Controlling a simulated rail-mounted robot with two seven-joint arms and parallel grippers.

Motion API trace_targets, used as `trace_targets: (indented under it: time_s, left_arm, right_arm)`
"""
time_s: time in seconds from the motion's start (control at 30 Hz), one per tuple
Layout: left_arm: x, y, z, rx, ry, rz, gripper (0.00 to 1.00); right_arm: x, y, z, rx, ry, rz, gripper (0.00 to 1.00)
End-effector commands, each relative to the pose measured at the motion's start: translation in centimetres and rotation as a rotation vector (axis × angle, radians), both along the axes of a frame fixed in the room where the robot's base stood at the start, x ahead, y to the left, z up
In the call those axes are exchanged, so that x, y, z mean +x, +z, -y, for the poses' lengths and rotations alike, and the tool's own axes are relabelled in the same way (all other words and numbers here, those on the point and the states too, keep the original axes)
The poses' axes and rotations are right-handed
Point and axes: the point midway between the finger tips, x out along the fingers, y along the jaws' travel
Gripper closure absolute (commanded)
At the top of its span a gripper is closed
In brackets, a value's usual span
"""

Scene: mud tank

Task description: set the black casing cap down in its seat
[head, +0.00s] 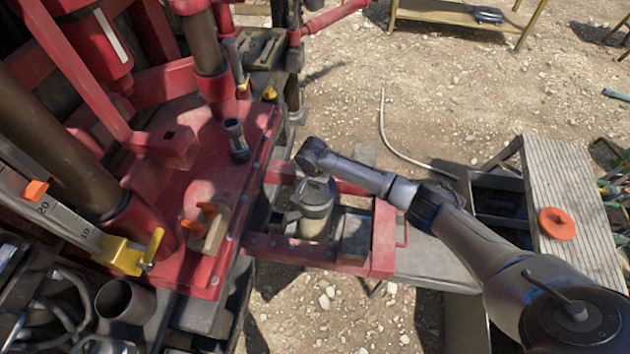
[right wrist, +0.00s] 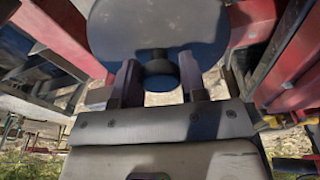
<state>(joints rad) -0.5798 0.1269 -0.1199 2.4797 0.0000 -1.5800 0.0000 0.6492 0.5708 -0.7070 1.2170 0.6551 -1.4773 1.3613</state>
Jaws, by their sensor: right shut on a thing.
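The black casing cap (right wrist: 150,26) shows in the right wrist view as a broad dark disc with a short round knob. My right gripper (right wrist: 160,77) is shut on this knob, one finger on each side. In the head view my right arm reaches in from the right, and its wrist bends down over a grey round-topped cylinder (head: 317,197) inside a red frame. The fingertips are hard to make out there. I cannot tell whether that grey top is the cap, nor whether the cap touches a seat. My left gripper is not in view.
A red rig deck (head: 205,180) with clamps and pipes fills the left. A wooden bench (head: 578,185) with an orange disc (head: 557,223) stands at the right. Gravel ground lies open behind.

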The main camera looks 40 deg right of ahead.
Motion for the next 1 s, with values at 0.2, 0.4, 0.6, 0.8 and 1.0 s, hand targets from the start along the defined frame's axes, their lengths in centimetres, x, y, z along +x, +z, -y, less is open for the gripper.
trace_targets:
  time_s: [0.2, 0.4, 0.6, 0.8, 1.0]
  left_arm:
    - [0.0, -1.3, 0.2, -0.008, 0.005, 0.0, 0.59]
    - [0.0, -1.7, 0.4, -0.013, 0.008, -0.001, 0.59]
    - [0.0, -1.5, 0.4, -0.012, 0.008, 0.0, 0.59]
    - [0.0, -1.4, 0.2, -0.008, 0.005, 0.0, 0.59]
    - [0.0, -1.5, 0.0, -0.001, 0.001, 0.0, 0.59]
  right_arm:
    - [0.0, -1.0, 0.0, 0.0, 0.0, 0.001, 0.88]
    - [0.0, -1.4, 0.0, 0.001, -0.001, 0.0, 0.88]
    - [0.0, -2.1, 0.0, 0.002, -0.002, 0.001, 0.88]
    - [0.0, -2.4, 0.0, 0.001, -0.001, 0.0, 0.88]
    - [0.0, -2.4, 0.0, 0.001, 0.0, 0.0, 0.88]
